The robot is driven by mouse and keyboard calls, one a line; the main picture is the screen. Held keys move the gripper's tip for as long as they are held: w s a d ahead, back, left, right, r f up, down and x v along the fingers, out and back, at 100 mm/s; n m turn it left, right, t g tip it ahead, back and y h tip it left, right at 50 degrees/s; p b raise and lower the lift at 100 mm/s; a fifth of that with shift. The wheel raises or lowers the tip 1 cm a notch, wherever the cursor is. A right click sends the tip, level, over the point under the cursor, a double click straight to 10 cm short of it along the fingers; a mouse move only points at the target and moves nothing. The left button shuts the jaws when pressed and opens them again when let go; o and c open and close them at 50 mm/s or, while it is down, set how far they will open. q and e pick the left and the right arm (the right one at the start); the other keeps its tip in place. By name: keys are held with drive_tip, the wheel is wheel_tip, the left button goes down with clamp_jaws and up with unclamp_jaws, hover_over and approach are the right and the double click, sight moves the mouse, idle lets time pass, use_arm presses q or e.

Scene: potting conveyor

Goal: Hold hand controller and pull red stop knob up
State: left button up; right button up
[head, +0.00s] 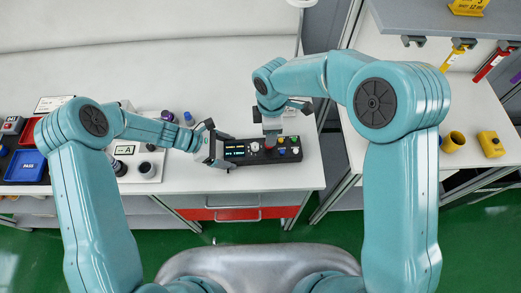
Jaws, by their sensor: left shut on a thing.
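The black hand controller (262,157) lies near the front edge of the white table in the head view. It has a small lit display at its left end and several coloured knobs toward its right. My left gripper (221,149) is shut on the controller's left end. My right gripper (271,128) points down over the controller's knobs. A small red part, which looks like the red stop knob (270,142), shows just below its fingertips. The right gripper's fingers are too small and overlapped to tell whether they are open, shut or touching the knob.
A blue tray (26,166) and several small items stand at the table's left. A white panel with dark round parts (146,169) is left of my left gripper. A red drawer (240,213) is below the table. Yellow containers (490,144) stand on the right bench.

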use_arm(q)
drive_tip(key=o, duration=0.6)
drive_tip(key=shift+a+r, duration=0.1)
